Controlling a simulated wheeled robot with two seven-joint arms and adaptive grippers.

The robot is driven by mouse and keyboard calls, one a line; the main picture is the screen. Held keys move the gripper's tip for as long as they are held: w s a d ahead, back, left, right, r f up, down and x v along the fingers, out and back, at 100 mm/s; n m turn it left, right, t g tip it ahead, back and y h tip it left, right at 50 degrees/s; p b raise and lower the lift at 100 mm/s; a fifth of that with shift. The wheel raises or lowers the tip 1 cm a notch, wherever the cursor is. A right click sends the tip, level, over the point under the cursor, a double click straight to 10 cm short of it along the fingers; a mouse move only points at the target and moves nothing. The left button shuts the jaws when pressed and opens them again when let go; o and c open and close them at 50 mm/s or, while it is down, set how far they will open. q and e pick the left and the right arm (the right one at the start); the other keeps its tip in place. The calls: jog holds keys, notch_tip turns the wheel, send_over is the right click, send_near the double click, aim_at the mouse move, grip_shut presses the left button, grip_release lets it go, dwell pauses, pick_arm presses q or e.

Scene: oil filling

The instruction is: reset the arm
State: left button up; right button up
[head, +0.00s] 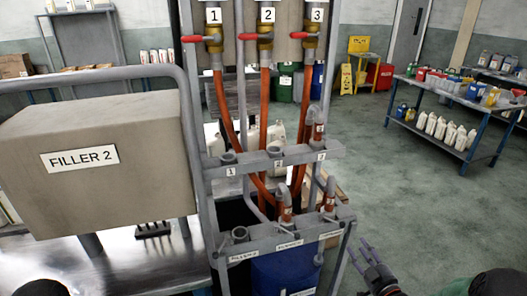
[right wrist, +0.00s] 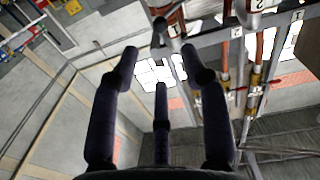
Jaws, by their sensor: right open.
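My right gripper (head: 368,257) is at the lower right of the head view, beside the filling frame and apart from it. Its dark fingers are spread with nothing between them, as the right wrist view (right wrist: 163,75) also shows. The filling rack (head: 262,158) is a grey frame with orange hoses (head: 265,110) hanging from brass valves with red handles, numbered 1, 2 and 3. Some hose ends sit in holders on the lower bars. A blue container (head: 287,272) stands under the lower bar. My left gripper is not in view.
A grey box labelled FILLER 2 (head: 110,165) stands at the left over a metal table (head: 130,262). A blue-legged table (head: 455,97) with several bottles is at the right. A yellow wet-floor sign (head: 346,78) stands at the back. The green floor (head: 420,190) between is clear.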

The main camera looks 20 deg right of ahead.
jog(key=w+a+f+m+g+y, duration=0.3)
jog(key=a+f+g, duration=0.5)
jog(key=a+f, duration=1.15)
jog(key=s+a+f+g, duration=0.4)
jog(key=s+a+f, duration=0.2)
jog(key=s+a, duration=0.2)
jog(key=s+a+f+m+g+y, duration=0.1)
jog(key=s+a+f+g, duration=0.4)
jog(key=s+a, duration=0.3)
jog(key=s+f, duration=0.1)
jog(key=s, duration=0.2)
jog(key=shift+s+g+y, duration=0.15)
jog(key=shift+g+y, duration=0.15)
